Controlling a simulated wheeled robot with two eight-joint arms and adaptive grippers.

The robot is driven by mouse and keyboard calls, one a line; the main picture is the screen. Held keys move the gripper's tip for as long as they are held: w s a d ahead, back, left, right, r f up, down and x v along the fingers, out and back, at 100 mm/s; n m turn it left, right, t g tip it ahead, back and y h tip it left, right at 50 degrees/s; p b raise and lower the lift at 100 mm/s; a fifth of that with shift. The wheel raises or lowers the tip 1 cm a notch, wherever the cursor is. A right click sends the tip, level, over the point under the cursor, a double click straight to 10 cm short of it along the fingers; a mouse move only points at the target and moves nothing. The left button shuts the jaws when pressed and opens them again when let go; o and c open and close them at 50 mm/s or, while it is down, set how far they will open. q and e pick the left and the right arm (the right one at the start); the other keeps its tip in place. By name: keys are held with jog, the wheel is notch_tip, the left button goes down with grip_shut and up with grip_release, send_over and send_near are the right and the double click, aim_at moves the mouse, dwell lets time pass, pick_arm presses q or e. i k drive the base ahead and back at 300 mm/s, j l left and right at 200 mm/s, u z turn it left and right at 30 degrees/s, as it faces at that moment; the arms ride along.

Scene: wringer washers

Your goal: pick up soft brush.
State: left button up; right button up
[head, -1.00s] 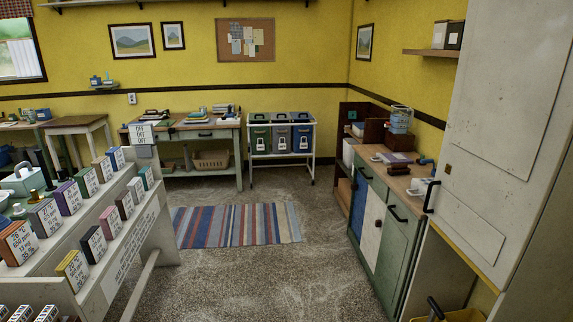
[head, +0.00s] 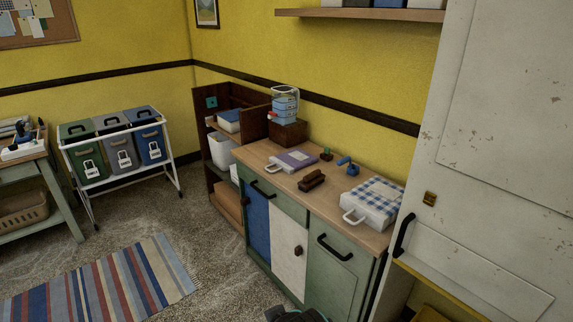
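A dark brown brush-like block (head: 312,180) lies on the wooden counter top near its front edge, in the middle of the head view. A small green and brown item (head: 326,154) stands behind it. I cannot tell for sure which is the soft brush; the brown block looks most like a brush. Neither gripper can be made out in the head view. A dark rounded shape cut off at the bottom edge may be part of me.
The counter (head: 262,160) also holds a purple book-like item (head: 293,160), a blue tool (head: 347,163) and a blue-checked case (head: 372,203). A tall white cabinet (head: 490,170) stands close on the right. Open floor (head: 215,230) and a striped rug (head: 100,285) lie to the left.

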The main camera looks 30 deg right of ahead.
aim_at(314, 178)
jog(key=i+z, duration=0.15)
jog(key=i, duration=0.35)
jog(key=i+j+z, duration=0.15)
jog(key=i, duration=0.35)
jog(key=i+z, duration=0.2)
jog(key=z, duration=0.2)
jog(key=i+z, duration=0.25)
jog(key=z, duration=0.15)
jog(key=i+z, duration=0.2)
jog(key=z, duration=0.2)
